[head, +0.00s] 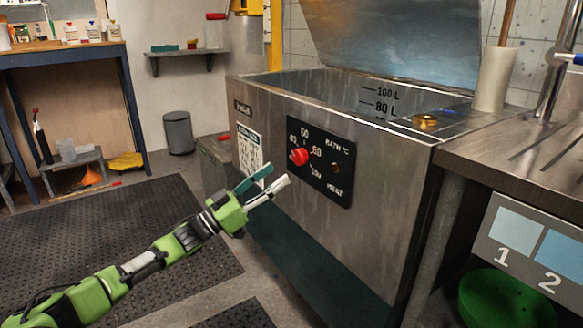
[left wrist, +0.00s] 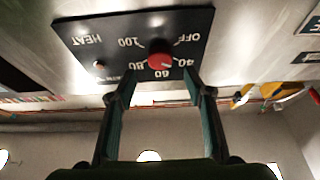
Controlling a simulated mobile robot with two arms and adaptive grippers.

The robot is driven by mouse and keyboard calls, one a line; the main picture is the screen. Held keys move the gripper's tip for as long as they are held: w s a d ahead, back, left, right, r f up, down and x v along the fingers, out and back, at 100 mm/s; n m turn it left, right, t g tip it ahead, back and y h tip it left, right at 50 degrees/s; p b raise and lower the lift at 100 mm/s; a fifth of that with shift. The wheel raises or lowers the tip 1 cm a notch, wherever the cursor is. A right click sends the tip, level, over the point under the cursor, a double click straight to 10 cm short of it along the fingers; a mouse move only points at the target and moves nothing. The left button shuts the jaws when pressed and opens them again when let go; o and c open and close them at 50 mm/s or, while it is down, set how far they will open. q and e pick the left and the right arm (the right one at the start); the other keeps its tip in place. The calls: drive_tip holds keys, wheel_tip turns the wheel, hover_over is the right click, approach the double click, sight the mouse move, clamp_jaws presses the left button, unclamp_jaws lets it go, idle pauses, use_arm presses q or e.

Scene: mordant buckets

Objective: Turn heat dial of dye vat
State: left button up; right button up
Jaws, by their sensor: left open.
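The dye vat (head: 385,205) is a large steel tank with its lid raised. On its front is a black panel (head: 335,182) with a red heat dial (head: 299,156) and printed numbers. In the left wrist view the red dial (left wrist: 160,58) shows upside down on the panel (left wrist: 205,22), just beyond and between my finger tips. My left gripper (head: 277,180) is open and empty, a little below and left of the dial in the head view. In the left wrist view its fingers (left wrist: 160,90) stand on either side, apart from the dial. My right gripper is not in view.
A steel counter (head: 535,130) with a white cylinder (head: 494,80) adjoins the vat on the right, above a green colander (head: 505,300). A brass fitting (head: 425,120) sits on the vat's rim. A bin (head: 178,132) stands at the back. The matted floor at left is clear.

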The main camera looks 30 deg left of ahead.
sight(296, 159)
use_arm(q)
drive_tip(key=shift+b+x, duration=0.7)
drive_tip(key=shift+x, duration=2.75)
drive_tip(key=c, duration=1.1)
